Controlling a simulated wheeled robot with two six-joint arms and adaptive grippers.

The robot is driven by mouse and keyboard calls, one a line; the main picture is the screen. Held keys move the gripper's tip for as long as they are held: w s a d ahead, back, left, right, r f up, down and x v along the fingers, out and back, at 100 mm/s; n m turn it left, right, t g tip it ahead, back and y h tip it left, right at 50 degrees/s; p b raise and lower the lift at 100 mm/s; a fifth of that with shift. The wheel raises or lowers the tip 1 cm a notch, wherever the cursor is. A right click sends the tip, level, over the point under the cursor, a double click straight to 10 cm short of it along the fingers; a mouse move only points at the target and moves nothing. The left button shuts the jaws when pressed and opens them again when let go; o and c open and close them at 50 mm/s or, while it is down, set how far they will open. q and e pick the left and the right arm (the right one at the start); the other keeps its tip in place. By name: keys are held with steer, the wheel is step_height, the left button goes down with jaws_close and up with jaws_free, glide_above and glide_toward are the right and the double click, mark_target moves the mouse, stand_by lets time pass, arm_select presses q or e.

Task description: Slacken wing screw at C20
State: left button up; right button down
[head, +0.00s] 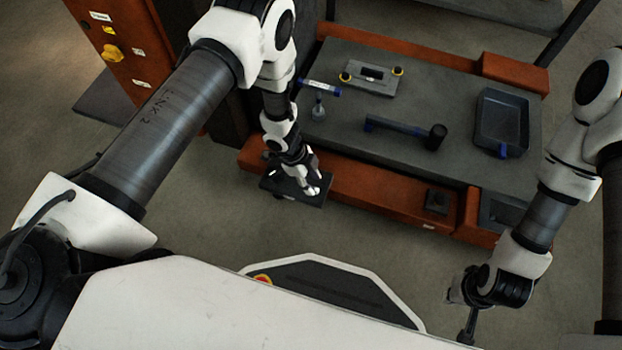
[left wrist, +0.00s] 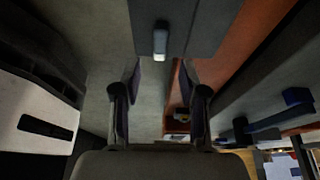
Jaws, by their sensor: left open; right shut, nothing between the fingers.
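My left gripper (head: 312,188) is open and empty, over a dark plate (head: 322,200) at the front left corner of the orange bench. In the left wrist view my left gripper (left wrist: 159,72) has its two fingers spread apart. A small pale, shiny piece (left wrist: 160,40) stands out from the dark plate (left wrist: 200,25), just beyond the fingertips and between their lines; its exact shape is unclear. I cannot read a C20 mark or identify a wing screw for certain. My right gripper (head: 467,328) is shut and empty at the lower right, away from the bench.
The grey bench top (head: 460,180) carries a hammer-like tool (head: 405,130), a dark tray (head: 502,122) and a grey panel with yellow knobs (head: 370,77). An orange cabinet (head: 125,75) with labels stands at the left. Open floor (head: 390,240) lies before the bench.

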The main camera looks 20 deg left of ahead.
arm_select(q)
steer(key=shift+r, duration=0.1)
stand_by(0.5)
steer(key=shift+f+b, duration=1.3)
steer(key=shift+f, duration=0.8)
steer(key=shift+c, duration=0.4)
